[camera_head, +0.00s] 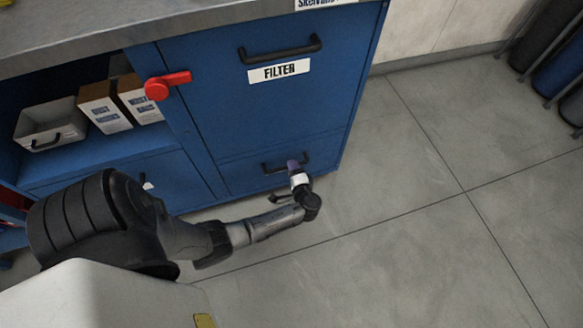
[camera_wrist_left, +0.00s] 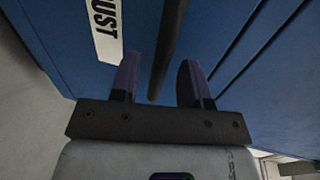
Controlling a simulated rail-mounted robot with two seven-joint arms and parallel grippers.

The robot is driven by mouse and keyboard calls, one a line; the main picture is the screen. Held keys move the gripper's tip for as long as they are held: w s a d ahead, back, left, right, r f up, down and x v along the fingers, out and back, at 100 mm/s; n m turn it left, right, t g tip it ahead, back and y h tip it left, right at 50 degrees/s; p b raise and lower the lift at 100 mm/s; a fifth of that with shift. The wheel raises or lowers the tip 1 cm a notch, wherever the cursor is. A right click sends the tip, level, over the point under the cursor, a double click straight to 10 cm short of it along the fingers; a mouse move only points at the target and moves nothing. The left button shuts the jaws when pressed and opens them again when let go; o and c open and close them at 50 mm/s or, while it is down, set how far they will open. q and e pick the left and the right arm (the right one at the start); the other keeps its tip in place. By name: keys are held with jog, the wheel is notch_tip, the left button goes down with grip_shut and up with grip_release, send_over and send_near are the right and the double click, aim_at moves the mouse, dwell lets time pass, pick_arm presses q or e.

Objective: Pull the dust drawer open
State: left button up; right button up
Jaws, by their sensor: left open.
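The dust drawer (camera_head: 236,176) is the low blue front of the cabinet and looks shut. Its dark bar handle (camera_head: 270,166) is partly hidden by my left gripper (camera_head: 293,165). In the left wrist view, the handle (camera_wrist_left: 172,40) runs between the two purple fingers of my left gripper (camera_wrist_left: 159,62). The fingers are apart, with a visible gap to the bar on the left side. A white label (camera_wrist_left: 107,28), partly cut off and reading "UST", is beside the handle. My right gripper is not in view.
Above the drawer is a blue panel labelled FILTER (camera_head: 279,71) with its own black handle (camera_head: 280,49). A red lever (camera_head: 167,84) is left of it. An open shelf holds a grey bin (camera_head: 50,124) and cartons (camera_head: 105,106). The floor (camera_head: 400,200) to the right is clear.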

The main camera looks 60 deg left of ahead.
pick_arm(q)
jog(key=shift+b+x, duration=0.3)
jog(key=shift+x, duration=0.8)
jog(key=shift+c, duration=0.4)
grip_shut()
